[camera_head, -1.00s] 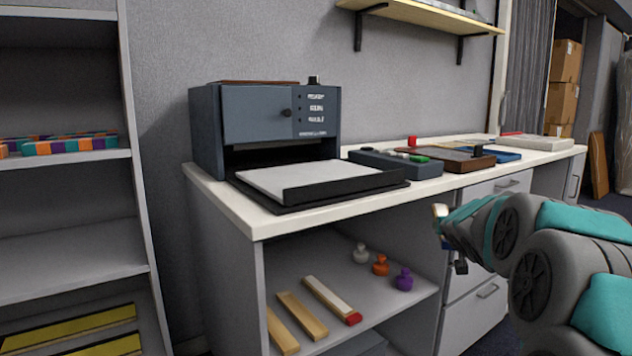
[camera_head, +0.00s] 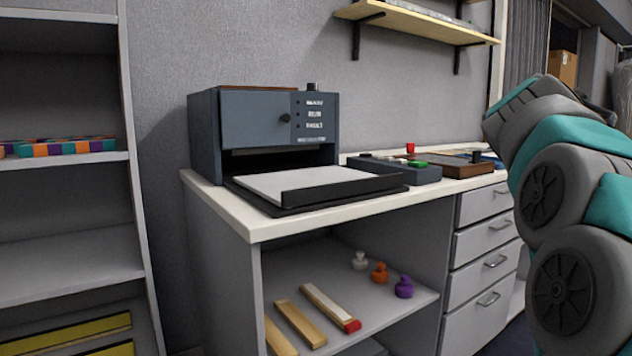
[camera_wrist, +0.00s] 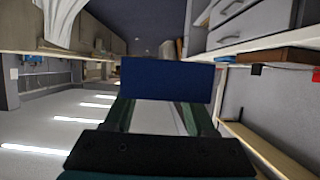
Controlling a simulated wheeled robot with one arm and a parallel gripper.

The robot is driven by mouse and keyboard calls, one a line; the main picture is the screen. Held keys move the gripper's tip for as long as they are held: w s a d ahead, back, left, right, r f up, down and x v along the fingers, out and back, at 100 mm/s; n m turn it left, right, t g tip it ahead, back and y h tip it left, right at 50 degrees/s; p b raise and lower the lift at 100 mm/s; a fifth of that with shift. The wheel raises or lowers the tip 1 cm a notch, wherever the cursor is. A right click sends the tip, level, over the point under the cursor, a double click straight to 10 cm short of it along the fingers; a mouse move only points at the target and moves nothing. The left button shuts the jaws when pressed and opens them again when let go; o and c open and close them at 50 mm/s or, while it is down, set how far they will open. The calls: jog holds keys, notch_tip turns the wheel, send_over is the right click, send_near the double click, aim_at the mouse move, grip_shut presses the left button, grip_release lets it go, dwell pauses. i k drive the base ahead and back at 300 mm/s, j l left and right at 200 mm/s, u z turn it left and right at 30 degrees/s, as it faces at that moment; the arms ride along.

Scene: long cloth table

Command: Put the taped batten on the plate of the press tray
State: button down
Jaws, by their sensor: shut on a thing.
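My gripper (camera_wrist: 165,106) shows in the wrist view and is shut on a dark blue flat-faced piece (camera_wrist: 167,78) across its fingertips. I cannot tell from this face whether it is the taped batten. In the head view my arm is raised at the right and hides the gripper and the held piece. The press tray's plate (camera_head: 300,183) is a pale, empty slab in the black tray (camera_head: 345,190), slid out in front of the grey press (camera_head: 240,125). On the shelf below lie a red-ended batten (camera_head: 325,302) and two plain tan battens (camera_head: 300,325).
A control box (camera_head: 395,170) with a green part stands right of the tray on the white counter (camera_head: 225,212). Several small knobbed pieces (camera_head: 380,272) stand on the lower shelf. A wall shelf (camera_head: 415,22) hangs above. Space above the plate is clear.

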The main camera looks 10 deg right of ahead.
aim_at(315, 179)
jog(key=i+j, duration=0.1)
jog(key=j, duration=0.3)
jog(key=i+j, duration=0.1)
jog(key=j, duration=0.35)
jog(key=i+j, duration=0.15)
jog(key=j, duration=0.25)
jog(key=i+j, duration=0.1)
jog(key=j, duration=0.3)
jog(key=i+j, duration=0.1)
jog(key=j, duration=0.35)
